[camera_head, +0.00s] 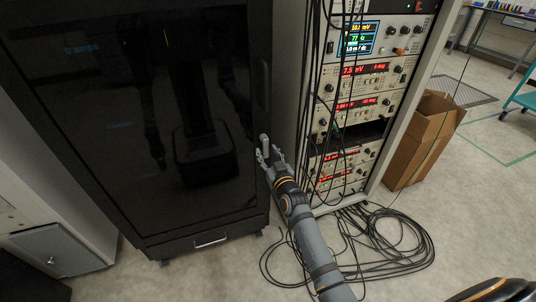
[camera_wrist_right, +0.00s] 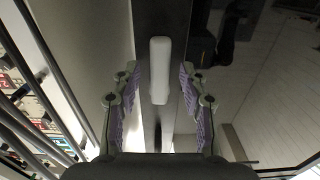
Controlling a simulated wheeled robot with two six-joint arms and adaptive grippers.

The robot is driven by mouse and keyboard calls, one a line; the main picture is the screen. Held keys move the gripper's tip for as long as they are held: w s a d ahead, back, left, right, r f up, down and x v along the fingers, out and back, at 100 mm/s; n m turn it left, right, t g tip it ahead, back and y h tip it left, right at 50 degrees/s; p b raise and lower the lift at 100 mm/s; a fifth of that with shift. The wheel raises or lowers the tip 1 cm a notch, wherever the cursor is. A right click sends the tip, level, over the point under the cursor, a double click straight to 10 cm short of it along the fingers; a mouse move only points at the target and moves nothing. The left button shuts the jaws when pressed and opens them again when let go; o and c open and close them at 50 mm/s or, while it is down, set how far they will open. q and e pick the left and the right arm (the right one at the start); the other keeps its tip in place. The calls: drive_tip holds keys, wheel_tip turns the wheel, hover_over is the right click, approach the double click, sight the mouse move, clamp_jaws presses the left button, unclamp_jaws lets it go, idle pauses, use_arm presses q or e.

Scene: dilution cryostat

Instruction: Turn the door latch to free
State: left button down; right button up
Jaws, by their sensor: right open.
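The door latch (camera_head: 264,141) is a small pale grey lever on the right edge of the dark glass cabinet door (camera_head: 120,110). In the right wrist view the latch (camera_wrist_right: 160,70) is a rounded bar, lined up with the long axis of the dark door frame strip. My right gripper (camera_head: 269,156) is at the latch, its fingers apart. In the wrist view the purple-padded fingers stand on either side of the latch's near end, with a visible gap on both sides. My left gripper is out of view.
An instrument rack (camera_head: 362,103) with hanging cables stands right of the cabinet. Loose black cables (camera_head: 400,262) coil on the floor before it. A cardboard box (camera_head: 418,140) is beside the rack. A drawer handle (camera_head: 210,241) is low on the cabinet.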

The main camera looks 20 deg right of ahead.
clamp_jaws()
